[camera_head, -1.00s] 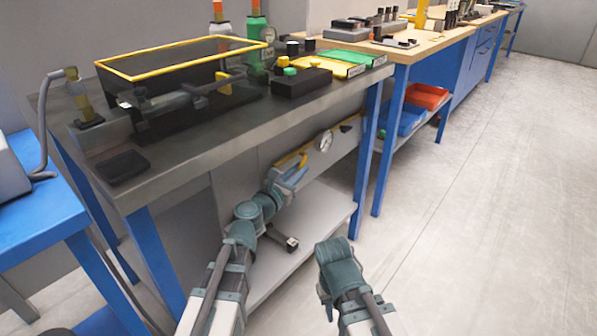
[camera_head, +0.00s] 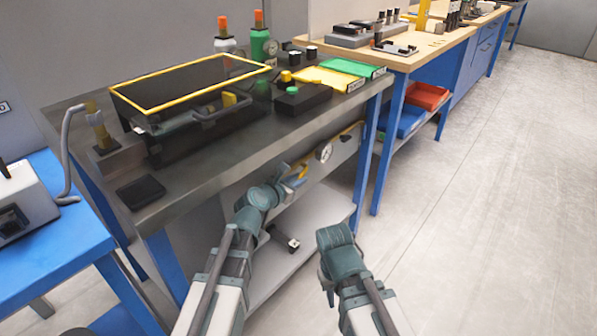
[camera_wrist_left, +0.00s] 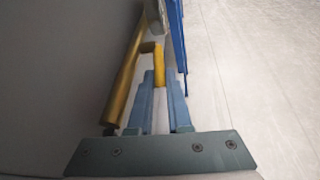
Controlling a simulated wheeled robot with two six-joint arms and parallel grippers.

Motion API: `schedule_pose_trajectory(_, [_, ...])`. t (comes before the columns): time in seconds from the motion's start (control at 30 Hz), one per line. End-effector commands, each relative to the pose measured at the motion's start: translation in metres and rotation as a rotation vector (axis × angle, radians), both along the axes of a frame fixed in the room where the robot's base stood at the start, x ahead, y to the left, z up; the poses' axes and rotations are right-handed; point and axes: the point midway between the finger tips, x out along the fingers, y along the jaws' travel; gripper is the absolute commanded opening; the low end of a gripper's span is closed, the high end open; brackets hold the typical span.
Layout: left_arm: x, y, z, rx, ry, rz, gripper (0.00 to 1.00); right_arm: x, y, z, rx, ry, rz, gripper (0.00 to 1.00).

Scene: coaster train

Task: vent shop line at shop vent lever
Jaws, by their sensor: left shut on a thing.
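The shop vent lever, a small yellow handle (camera_wrist_left: 158,66), sits between the blue fingers of my left gripper (camera_wrist_left: 160,88) in the left wrist view. In the head view my left gripper (camera_head: 291,176) is at the front side of the dark bench, below its top, shut on the lever. The fingers partly hide the lever there. A brass-yellow pipe (camera_wrist_left: 126,80) runs beside it in the left wrist view. A round white gauge (camera_head: 324,152) is just right of the gripper. My right arm's wrist (camera_head: 340,248) hangs over the floor; its fingers are hidden.
The dark bench top (camera_head: 215,140) carries a yellow-rimmed box (camera_head: 160,107), a black button box (camera_head: 303,100), and yellow and green trays. A lower shelf (camera_head: 315,215) is under the bench. A blue table (camera_head: 60,235) stands left. Open floor (camera_head: 480,230) lies right.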

Motion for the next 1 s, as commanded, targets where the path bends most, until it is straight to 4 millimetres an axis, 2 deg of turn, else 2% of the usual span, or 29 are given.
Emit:
schedule_pose_trajectory(0.03, [-0.0002,-0.0012,0.0050,0.006,0.012,-0.002,0.00,0.0000,-0.0002,0.0078,-0.001,0.000,-0.001,0.29])
schedule_pose_trajectory(0.1, [-0.0005,-0.0007,0.0040,0.015,0.023,-0.001,0.00,0.0000,-0.0003,0.0097,-0.001,0.000,-0.002,0.29])
schedule_pose_trajectory(0.47, [-0.0007,0.0000,0.0016,0.019,0.031,0.002,0.00,-0.0001,-0.0004,0.0089,-0.002,0.000,-0.002,0.29])
schedule_pose_trajectory(0.5, [-0.0007,0.0000,0.0016,0.019,0.031,0.002,0.22,-0.0001,-0.0004,0.0089,-0.002,0.000,-0.002,0.29])
schedule_pose_trajectory(0.63, [-0.0007,0.0003,0.0015,0.020,0.030,0.002,0.45,0.0000,-0.0004,0.0089,-0.001,0.000,-0.002,0.29])
schedule_pose_trajectory(1.0, [0.0005,0.0021,0.0018,0.021,0.028,0.006,0.47,0.0000,-0.0004,0.0089,-0.001,0.000,-0.002,0.29])
